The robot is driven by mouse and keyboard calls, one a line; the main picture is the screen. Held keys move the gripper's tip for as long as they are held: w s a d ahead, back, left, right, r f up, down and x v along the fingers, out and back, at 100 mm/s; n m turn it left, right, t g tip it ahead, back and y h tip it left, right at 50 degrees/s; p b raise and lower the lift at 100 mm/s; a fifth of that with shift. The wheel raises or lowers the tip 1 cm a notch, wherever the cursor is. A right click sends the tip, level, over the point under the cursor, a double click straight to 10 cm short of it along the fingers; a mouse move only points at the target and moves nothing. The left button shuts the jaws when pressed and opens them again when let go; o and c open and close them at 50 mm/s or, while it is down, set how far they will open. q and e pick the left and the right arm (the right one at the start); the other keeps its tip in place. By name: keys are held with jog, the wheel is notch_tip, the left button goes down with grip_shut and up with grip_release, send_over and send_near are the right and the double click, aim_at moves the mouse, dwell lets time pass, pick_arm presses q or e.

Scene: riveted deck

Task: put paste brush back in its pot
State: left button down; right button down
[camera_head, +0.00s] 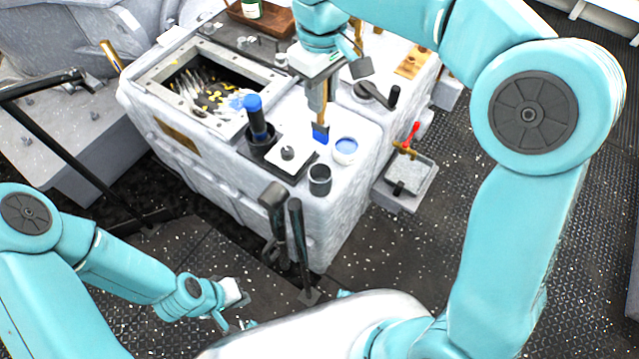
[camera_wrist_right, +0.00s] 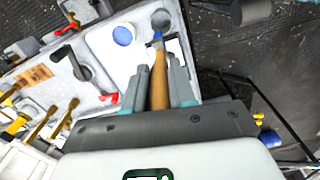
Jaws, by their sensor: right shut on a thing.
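The paste brush (camera_head: 320,132) has a wooden handle and blue bristles, and hangs bristles down below my right gripper (camera_head: 318,88). In the right wrist view my right gripper (camera_wrist_right: 157,88) is shut on its wooden handle (camera_wrist_right: 158,72). A white pot of blue paste (camera_head: 345,147) stands just right of the bristles. It also shows in the right wrist view (camera_wrist_right: 123,36). A dark open cup (camera_head: 319,180) stands nearer the front of the block; it also shows in the right wrist view (camera_wrist_right: 160,18). My left gripper (camera_head: 234,316) appears open and empty, low at the front.
A blue-handled tool (camera_head: 256,122) stands in a dark holder left of the brush. A white plate with a black knob (camera_head: 287,155) lies beside it. An open bin (camera_head: 205,90) is at the back left. A red-handled valve (camera_head: 410,138) is at right.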

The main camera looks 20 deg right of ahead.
aim_at(322, 142)
notch_tip(322, 142, down, 14)
jog(key=shift+s+r+b, duration=0.1)
jog(key=shift+b, duration=0.4)
notch_tip(322, 142, down, 5)
jog(key=shift+f, duration=0.25)
jog(key=shift+f+b, duration=0.15)
jog(key=shift+b, duration=0.15)
jog(key=c, duration=0.9)
grip_release()
jog(key=shift+c, duration=0.2)
